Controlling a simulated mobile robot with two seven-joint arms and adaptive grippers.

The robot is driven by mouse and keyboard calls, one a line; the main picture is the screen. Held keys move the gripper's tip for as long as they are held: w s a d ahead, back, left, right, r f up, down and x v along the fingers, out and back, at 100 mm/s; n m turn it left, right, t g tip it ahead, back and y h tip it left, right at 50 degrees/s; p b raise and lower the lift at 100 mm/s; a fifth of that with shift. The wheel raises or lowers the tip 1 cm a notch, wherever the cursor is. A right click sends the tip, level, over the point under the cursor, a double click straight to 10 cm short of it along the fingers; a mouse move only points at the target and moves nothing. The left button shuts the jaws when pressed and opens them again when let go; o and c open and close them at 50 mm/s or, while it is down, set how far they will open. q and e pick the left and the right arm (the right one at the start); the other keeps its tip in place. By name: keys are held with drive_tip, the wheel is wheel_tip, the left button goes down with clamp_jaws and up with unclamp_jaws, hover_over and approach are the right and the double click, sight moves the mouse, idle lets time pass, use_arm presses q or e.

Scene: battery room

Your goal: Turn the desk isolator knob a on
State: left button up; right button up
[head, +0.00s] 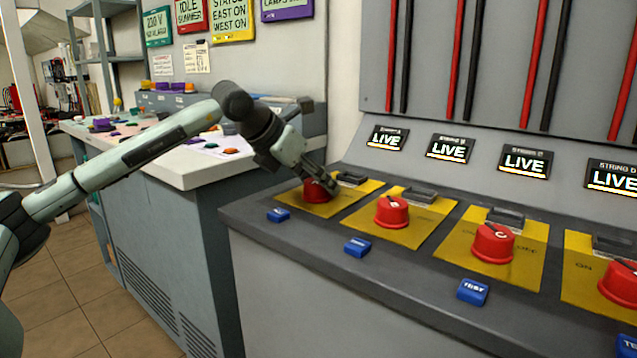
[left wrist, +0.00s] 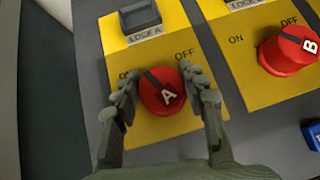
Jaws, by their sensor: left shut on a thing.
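Isolator knob A (head: 316,191) is a round red knob on a yellow plate at the left end of the desk. In the left wrist view, the fingers of my left gripper (left wrist: 164,97) are shut on the knob's two sides. My right gripper is not in view.
Knob B (head: 391,211), knob C (head: 493,243) and another red knob (head: 620,284) stand along the desk to the right. Black lock blocks sit behind the knobs, blue buttons in front. The display above knob A (head: 387,139) reads LIVE. A white-topped console (head: 190,176) stands left.

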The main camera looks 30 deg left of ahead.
use_arm(q)
drive_tip(key=shift+d+n+y, duration=0.1)
drive_tip(key=shift+n+y, duration=0.2)
drive_tip(key=shift+n, duration=0.1)
drive_tip(key=shift+n+y, duration=0.3)
drive_tip(key=shift+n, duration=0.1)
drive_tip(key=shift+n+y, duration=0.7)
drive_tip(key=shift+n, duration=0.5)
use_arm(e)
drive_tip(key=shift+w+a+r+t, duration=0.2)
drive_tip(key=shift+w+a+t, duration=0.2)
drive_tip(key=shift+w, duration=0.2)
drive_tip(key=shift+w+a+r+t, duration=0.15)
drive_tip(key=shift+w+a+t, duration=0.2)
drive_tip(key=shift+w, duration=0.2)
use_arm(q)
drive_tip(key=shift+y, duration=0.3)
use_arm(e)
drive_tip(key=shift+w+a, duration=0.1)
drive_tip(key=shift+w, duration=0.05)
use_arm(q)
drive_tip(key=o, duration=1.2)
